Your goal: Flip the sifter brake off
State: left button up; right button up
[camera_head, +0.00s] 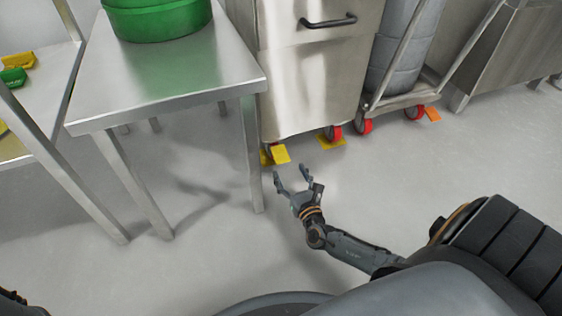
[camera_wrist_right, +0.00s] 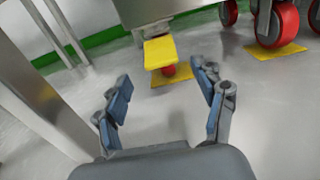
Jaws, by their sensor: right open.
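A steel cabinet on casters (camera_head: 305,85), which looks like the sifter, stands just past the bench corner. A yellow brake pedal (camera_head: 281,153) sticks out at its near lower left corner. In the right wrist view this pedal (camera_wrist_right: 159,52) is ahead, roughly centred between my fingertips, with a bit of red wheel below it. My right gripper (camera_head: 291,174) is open and empty, low over the floor, a short way in front of the pedal and apart from it. My left gripper does not show.
A steel table (camera_head: 170,95) with a green drum (camera_head: 158,20) stands left; its front leg is close to my right gripper. The floor before the cabinet is clear.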

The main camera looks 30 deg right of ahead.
aim_at(282, 159)
jog(key=b+x, duration=0.2)
jog(key=x, duration=0.4)
jog(key=shift+w+d+f+b, duration=0.15)
jog(key=shift+b, duration=0.15)
jog(key=shift+w+d, duration=0.15)
jog(key=shift+w, duration=0.55)
jog(key=shift+c, duration=0.4)
jog(key=c, duration=1.1)
